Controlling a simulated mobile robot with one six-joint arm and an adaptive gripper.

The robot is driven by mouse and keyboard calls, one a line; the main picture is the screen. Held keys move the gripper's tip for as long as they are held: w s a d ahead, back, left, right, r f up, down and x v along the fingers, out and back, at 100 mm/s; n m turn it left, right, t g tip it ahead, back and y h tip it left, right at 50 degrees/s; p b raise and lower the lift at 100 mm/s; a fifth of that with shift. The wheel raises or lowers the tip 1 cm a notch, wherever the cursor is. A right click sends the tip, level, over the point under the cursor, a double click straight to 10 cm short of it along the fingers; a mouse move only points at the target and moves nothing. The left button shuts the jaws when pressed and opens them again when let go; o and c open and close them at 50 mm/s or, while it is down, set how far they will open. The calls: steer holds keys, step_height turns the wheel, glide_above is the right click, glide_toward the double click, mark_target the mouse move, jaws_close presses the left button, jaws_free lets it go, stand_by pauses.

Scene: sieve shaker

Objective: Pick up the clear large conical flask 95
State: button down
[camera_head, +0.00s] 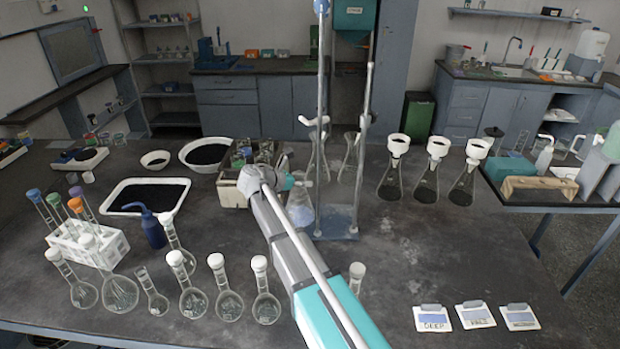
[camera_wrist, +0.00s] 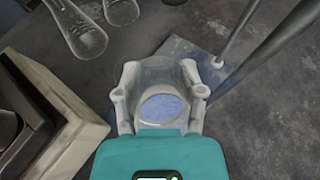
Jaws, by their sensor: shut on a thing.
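A clear conical flask (camera_head: 300,216) with a pale blue bottom stands upright beside the metal stand, partly hidden behind my arm. In the wrist view the clear flask (camera_wrist: 162,106) is between the two grey fingers of my gripper (camera_wrist: 160,95), which are shut on it from both sides. My gripper (camera_head: 297,183) is at the flask's upper part in the head view, mostly hidden by my wrist. No number can be read on the flask. Whether its base touches the bench cannot be told.
A metal stand (camera_head: 337,222) with tall posts rises just right of the flask. Two clear flasks (camera_head: 318,160) (camera_head: 350,158) stand behind. A wooden-edged box (camera_head: 232,192) is close on the left. Several white-topped flasks (camera_head: 393,180) stand right.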

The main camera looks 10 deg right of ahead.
steer(key=s+a, duration=0.4)
steer(key=a, duration=0.4)
steer(key=shift+s+a, duration=0.2)
steer(key=shift+a, duration=0.3)
stand_by(0.5)
stand_by(0.5)
steer(key=shift+r+p, duration=1.35)
step_height(320, 180, up, 5)
steer(key=p, duration=0.5)
steer(key=shift+s, duration=0.15)
stand_by(0.6)
